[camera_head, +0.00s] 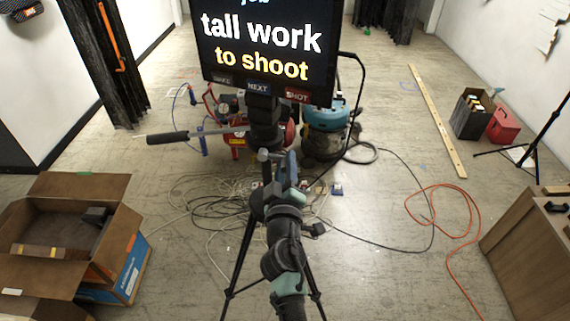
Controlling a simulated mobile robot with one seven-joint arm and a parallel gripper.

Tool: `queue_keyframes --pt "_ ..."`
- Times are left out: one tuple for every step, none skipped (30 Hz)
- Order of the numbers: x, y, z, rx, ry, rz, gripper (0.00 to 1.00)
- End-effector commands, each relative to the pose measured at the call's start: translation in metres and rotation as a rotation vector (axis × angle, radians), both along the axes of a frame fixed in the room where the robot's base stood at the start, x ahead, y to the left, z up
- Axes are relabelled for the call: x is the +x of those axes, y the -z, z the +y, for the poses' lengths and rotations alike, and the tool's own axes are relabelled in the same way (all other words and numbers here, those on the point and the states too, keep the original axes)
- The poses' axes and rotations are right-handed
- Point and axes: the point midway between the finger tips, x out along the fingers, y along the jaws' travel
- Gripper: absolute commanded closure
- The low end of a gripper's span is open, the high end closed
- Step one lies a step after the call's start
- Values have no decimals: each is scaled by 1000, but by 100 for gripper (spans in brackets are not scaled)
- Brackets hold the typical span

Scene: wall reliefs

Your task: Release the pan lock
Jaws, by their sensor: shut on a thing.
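A black tripod (241,262) stands in the middle of the view. Its head (264,112) carries a dark screen (262,45) with large white and yellow text. A pan handle with a black grip (167,137) sticks out to the left of the head. My arm reaches up from the bottom edge, in front of the tripod. My gripper (277,160) is at the lower part of the head and is shut on a small part there, apparently the pan lock. The gripper hides most of that part, so its position cannot be told.
Cables (215,205) lie tangled around the tripod legs. Behind stand a red compressor (237,140) and a blue-topped vacuum (325,115). An open cardboard box (119,225) is at left, a wooden cabinet (525,260) at right.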

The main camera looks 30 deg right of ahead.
Motion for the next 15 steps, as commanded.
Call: queue_keyframes --pt "1 -10 0 -32 -2 8 100" --pt "1 -11 0 -50 -2 19 100" --pt "1 -12 0 -70 -2 33 100" --pt "1 -13 0 -84 -2 42 100" --pt "1 -14 0 -95 -3 49 100" --pt "1 -15 0 -108 -2 57 100" --pt "1 -15 0 -114 -2 61 100" --pt "1 -16 0 -120 -3 65 100" --pt "1 -16 0 -125 -2 67 100" --pt "1 -16 0 -126 -3 67 100" --pt "2 -16 0 -126 -3 67 100" --pt "2 -16 0 -126 -3 67 100" --pt "2 -16 0 -126 -3 65 100" --pt "2 -17 0 -126 -3 65 100" --pt "2 -17 0 -125 -3 65 100"
